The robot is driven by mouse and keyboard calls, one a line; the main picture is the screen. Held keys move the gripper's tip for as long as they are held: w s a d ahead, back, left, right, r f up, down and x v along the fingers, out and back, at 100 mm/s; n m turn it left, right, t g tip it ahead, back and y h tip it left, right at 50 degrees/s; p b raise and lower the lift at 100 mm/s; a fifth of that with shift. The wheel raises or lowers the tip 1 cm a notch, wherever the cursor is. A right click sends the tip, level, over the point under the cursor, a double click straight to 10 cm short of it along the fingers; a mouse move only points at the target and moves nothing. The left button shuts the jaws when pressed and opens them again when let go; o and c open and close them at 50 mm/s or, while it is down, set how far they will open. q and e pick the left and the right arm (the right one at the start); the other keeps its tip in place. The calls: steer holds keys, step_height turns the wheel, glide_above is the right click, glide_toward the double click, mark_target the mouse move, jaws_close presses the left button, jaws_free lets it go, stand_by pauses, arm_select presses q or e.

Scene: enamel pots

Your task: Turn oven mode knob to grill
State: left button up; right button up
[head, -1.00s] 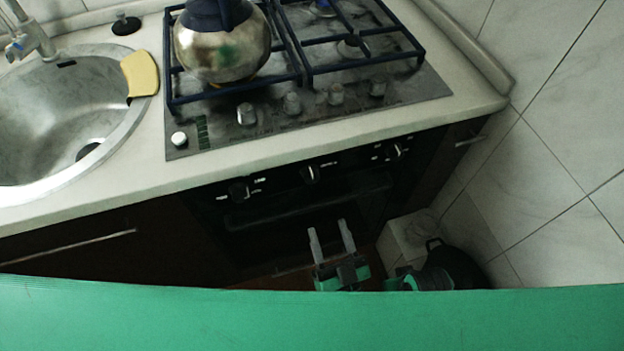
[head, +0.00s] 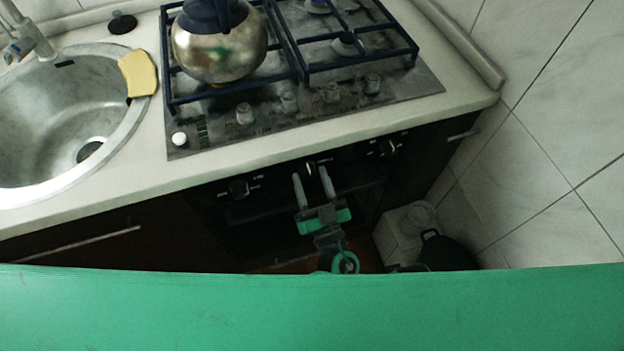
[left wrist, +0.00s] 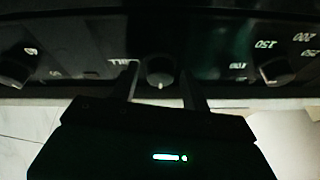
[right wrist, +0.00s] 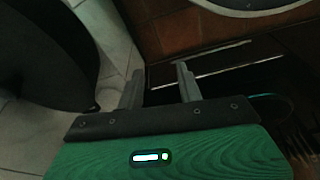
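The oven's dark control panel (head: 270,184) has three knobs in a row under the counter edge. The middle knob (head: 311,168) sits between the fingertips of my left gripper (head: 312,177). In the left wrist view this knob (left wrist: 160,72), with a pale mark on it, shows between the two fingers, with gaps at its sides. The left gripper is open around it. The other knobs show at left (head: 239,188) and right (head: 388,147).
A steel kettle (head: 218,45) stands on the gas hob (head: 400,100) above the oven. A sink (head: 60,110) with a yellow sponge (head: 138,73) is at left. A dark pot (head: 447,252) is low at right, near the tiled wall (head: 560,130).

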arm_select(q)
steer(key=c, duration=0.8)
steer(key=shift+o, duration=0.2)
